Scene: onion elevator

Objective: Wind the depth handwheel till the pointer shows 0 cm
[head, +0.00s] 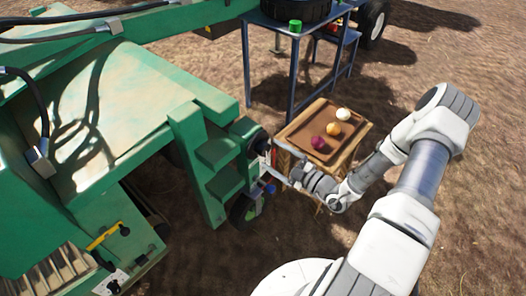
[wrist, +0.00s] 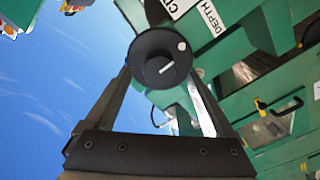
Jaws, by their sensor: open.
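The black round handwheel (wrist: 150,50) is in the upper middle of the wrist view. It has a raised hub with a white line and a pale spot near its rim. A white DEPTH label (wrist: 208,16) is on the green machine beside it. My gripper (wrist: 160,76) is open, with one finger on each side of the wheel's lower part; I cannot tell whether they touch it. In the head view my gripper (head: 275,166) is by the machine's right side, where the wheel is hard to make out. Another white label (wrist: 178,5) is cut off; no pointer reading is legible.
The green machine (head: 130,90) fills the left of the head view. A wooden stand with a brown tray (head: 297,135) holding three onions is close beside my arm. A blue table (head: 292,32) with a green cup (head: 295,25) stands behind. Bare soil lies at right.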

